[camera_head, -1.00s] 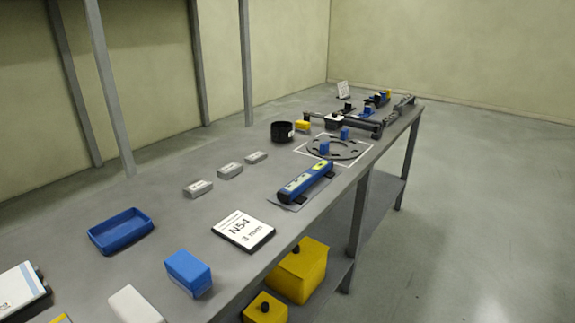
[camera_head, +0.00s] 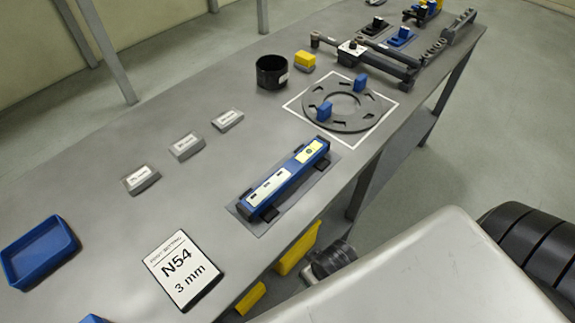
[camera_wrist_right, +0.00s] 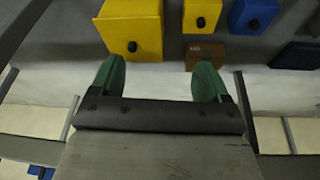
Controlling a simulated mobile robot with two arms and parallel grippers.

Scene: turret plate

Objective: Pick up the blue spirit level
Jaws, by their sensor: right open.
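The blue spirit level (camera_head: 296,172) lies on a dark grey mat (camera_head: 246,213) near the right edge of the bench in the head view. It has pale label panels on top and rests on dark supports near its ends. My right gripper (camera_wrist_right: 160,76) shows in the right wrist view with two green fingers spread apart and nothing between them. The level cannot be made out in that view. No gripper touches the level in the head view. My left gripper is not in view.
A dark ring plate (camera_head: 372,120) with blue blocks lies beyond the level. The N54 card (camera_head: 182,270) lies nearer. A black cup (camera_head: 271,73) and grey blocks stand to the left. Yellow boxes (camera_wrist_right: 130,30) and blue boxes (camera_wrist_right: 252,14) appear in the right wrist view.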

